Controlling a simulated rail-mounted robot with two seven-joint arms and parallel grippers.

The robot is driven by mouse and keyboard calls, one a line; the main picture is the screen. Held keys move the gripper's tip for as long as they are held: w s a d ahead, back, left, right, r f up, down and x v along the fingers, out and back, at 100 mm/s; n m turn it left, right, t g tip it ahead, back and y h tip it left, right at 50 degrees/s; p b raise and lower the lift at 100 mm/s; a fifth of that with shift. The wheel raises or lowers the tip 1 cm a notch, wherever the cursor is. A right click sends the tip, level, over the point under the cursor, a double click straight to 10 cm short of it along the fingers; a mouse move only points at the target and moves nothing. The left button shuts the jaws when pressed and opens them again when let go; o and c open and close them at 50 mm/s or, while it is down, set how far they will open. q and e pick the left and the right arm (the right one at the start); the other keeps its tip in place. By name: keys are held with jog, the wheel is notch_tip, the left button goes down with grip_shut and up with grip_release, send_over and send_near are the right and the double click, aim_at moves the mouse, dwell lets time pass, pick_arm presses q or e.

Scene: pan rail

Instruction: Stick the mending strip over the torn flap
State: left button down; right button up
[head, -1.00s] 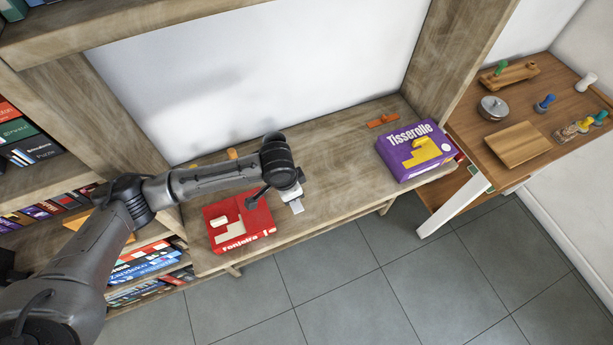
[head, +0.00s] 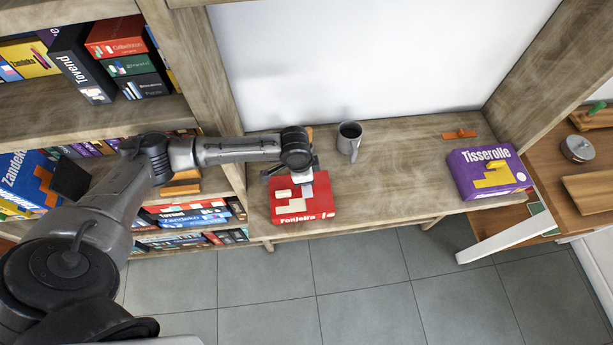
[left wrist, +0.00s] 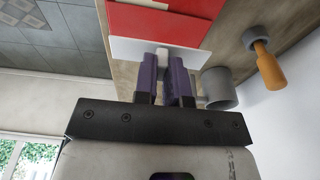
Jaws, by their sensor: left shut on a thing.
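My left gripper (head: 306,178), also in the left wrist view (left wrist: 167,82), is shut on the white mending strip (left wrist: 140,50). My right gripper is not in view.
A grey mug (head: 348,140) stands behind and right of the box. An orange-handled tool (left wrist: 270,72) is near it. A purple Tisserolle box (head: 488,172) and an orange piece (head: 459,134) lie further right. The ledge (head: 400,170) between is clear. Bookshelves (head: 60,125) stand left.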

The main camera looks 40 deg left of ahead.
aim_at(305, 188)
pick_arm(q)
jog(key=shift+r, duration=0.1)
jog(key=shift+r+p, duration=0.1)
jog(key=shift+p, duration=0.55)
jog(key=shift+f+b, duration=1)
jog(key=shift+f, duration=2.2)
jog(key=shift+f, duration=0.1)
jog(key=shift+f, duration=0.45)
